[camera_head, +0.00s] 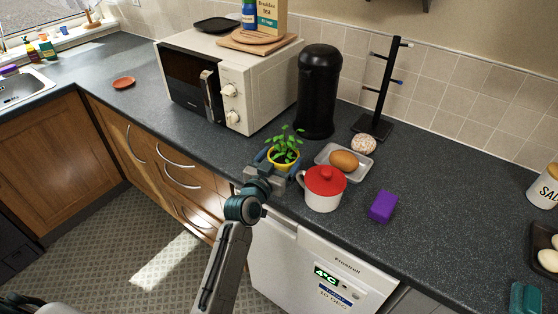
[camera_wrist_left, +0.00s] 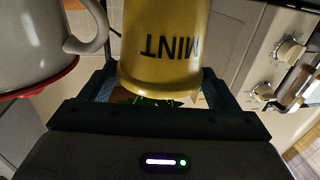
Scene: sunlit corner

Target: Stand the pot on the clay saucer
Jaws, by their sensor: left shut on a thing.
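The yellow pot (camera_head: 284,166) with a leafy green plant is upright near the counter's front edge, in front of the microwave. My left gripper (camera_head: 280,161) is shut on it, one finger on each side. In the left wrist view the pot (camera_wrist_left: 165,45) shows upside down between the fingers (camera_wrist_left: 160,88), with the word MINT on it. I cannot tell whether its base touches the counter. The clay saucer (camera_head: 124,82) is a small reddish-brown disc lying empty on the counter at the left, far from the pot. My right gripper is not in view.
A white mug with a red lid (camera_head: 323,188) stands close right of the pot. The microwave (camera_head: 229,79) stands behind. Counter around the saucer is clear.

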